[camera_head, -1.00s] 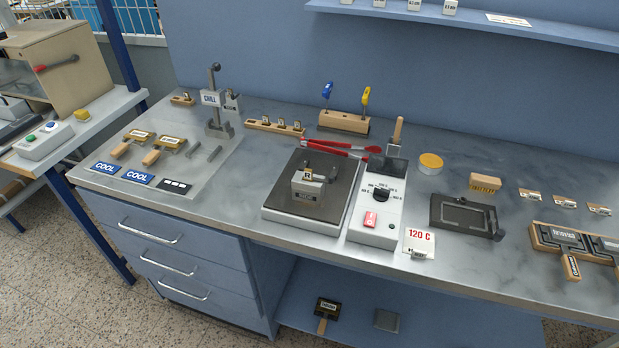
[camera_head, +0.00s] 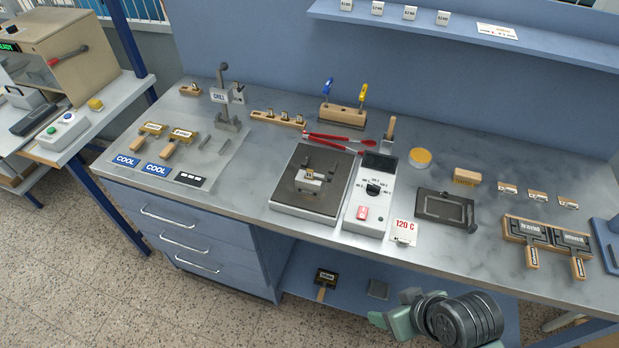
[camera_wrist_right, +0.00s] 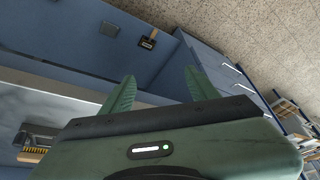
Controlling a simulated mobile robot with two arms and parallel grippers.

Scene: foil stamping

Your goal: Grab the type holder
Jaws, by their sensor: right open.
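Several type holders with wooden handles are in view. Two lie on the rack (camera_head: 512,222) at the right of the bench: a left one (camera_head: 530,231) and a right one (camera_head: 571,240). A dark one (camera_head: 325,276) is on the lower shelf and also shows in the right wrist view (camera_wrist_right: 149,41). My right gripper (camera_head: 392,308) is in front of the bench, apart from all of them. Its green fingers (camera_wrist_right: 160,77) are open and empty. My left gripper is out of view.
A hot plate (camera_head: 310,203) with a metal block (camera_head: 312,176) and a control box (camera_head: 371,197) stand mid-bench. A dark tray (camera_head: 443,208) is right of them. The bench front edge and lower shelf (camera_head: 400,272) are near my right gripper. A drawer cabinet (camera_head: 190,235) is left.

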